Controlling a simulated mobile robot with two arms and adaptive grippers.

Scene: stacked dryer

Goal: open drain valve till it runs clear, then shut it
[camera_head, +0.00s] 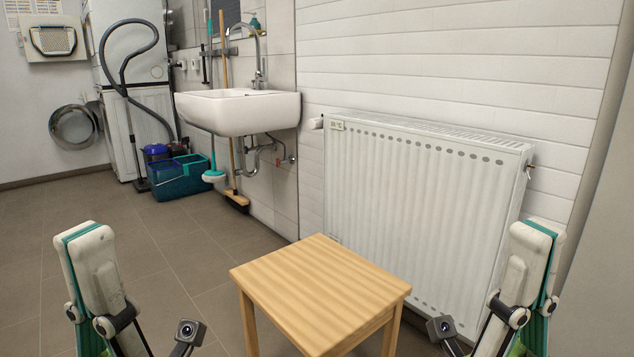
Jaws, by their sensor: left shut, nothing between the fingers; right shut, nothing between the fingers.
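No part is clearly recognisable as the drain valve. A white radiator (415,215) stands against the tiled wall, with a small brass-coloured fitting (530,170) at its upper right end and a white knob (316,123) at its upper left. Under the white sink (237,112) are a metal trap (250,163) and a small fitting with a reddish part (291,158). My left gripper (82,236) is at the lower left, shut and empty, with its fingers pointing up. My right gripper (532,236) is at the lower right, shut and empty, in front of the radiator's right end.
A wooden stool (320,288) stands between my grippers, close to the radiator. A teal bucket (180,178), a broom (236,198) and a vacuum hose (127,75) are near the sink and the stacked white machines (130,45). The tiled floor (150,240) at left is clear.

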